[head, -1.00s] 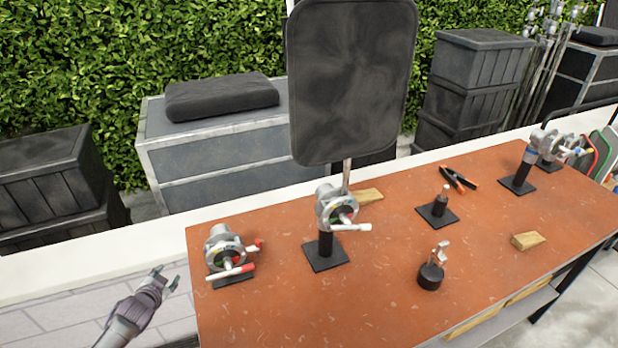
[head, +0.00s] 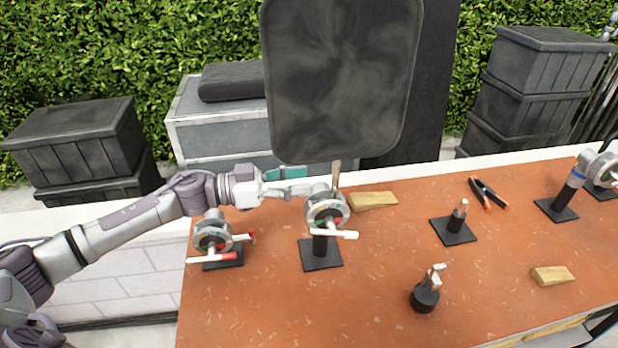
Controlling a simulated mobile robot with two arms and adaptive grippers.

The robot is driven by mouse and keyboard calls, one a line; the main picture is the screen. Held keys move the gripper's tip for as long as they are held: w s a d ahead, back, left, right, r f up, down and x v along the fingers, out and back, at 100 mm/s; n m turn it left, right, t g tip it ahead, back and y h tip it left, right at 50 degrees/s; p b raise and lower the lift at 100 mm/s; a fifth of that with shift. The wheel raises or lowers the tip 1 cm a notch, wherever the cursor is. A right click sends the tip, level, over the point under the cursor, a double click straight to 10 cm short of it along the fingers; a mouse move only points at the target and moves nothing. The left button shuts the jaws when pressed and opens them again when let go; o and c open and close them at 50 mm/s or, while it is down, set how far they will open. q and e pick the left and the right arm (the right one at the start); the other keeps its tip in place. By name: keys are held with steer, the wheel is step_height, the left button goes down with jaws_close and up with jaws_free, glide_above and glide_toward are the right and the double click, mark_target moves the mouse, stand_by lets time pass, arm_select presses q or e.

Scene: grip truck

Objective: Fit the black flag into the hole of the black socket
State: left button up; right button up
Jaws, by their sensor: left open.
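The black flag (head: 340,85) is a large upright dark panel with rounded corners. Its short metal rod (head: 336,172) runs down to a silver grip head (head: 326,210) on a black post and square plate. I cannot tell whether the rod sits in that head or behind it. My left gripper (head: 303,182) is open, its fingers pointing right, just left of the rod and by the grip head's top. I cannot tell if it touches either. No socket clearly stands out as the black one; a black plate with an upright pin (head: 456,222) stands farther right.
A second grip head with a red handle (head: 214,238) stands under my left forearm. Wooden wedges (head: 372,200), orange-tipped clamp (head: 487,193) and a round black base (head: 425,297) lie on the orange table (head: 270,310). Its front middle is clear. Black crates stand behind.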

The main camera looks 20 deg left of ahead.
mark_target(336, 176)
arm_select(q)
steer(key=p+x, duration=0.2)
steer(key=x, duration=0.4)
steer(key=shift+w+d+r+p, duration=0.1)
steer(key=shift+w+r+p, duration=0.1)
steer(key=shift+p, duration=0.15)
steer(key=shift+f+p+x, duration=0.2)
steer(key=shift+p+x, duration=0.2)
steer(key=shift+x, duration=0.5)
arm_select(e)
steer(key=shift+s+a+r, duration=0.1)
steer(key=shift+a+r, duration=0.1)
steer(key=shift+r, duration=0.4)
steer(key=shift+s+a+r, duration=0.1)
steer(key=shift+a+r, duration=0.1)
steer(key=shift+r, duration=0.4)
steer(key=shift+s+a+r, duration=0.1)
steer(key=shift+a+r, duration=0.1)
steer(key=shift+r, duration=0.4)
arm_select(q)
steer(key=shift+c, duration=0.2)
steer(key=c, duration=0.8)
jaws_close()
arm_select(e)
steer(key=shift+w+a, duration=0.1)
steer(key=shift+a, duration=0.1)
arm_select(q)
steer(key=shift+r, duration=0.15)
arm_select(e)
steer(key=shift+r, duration=0.15)
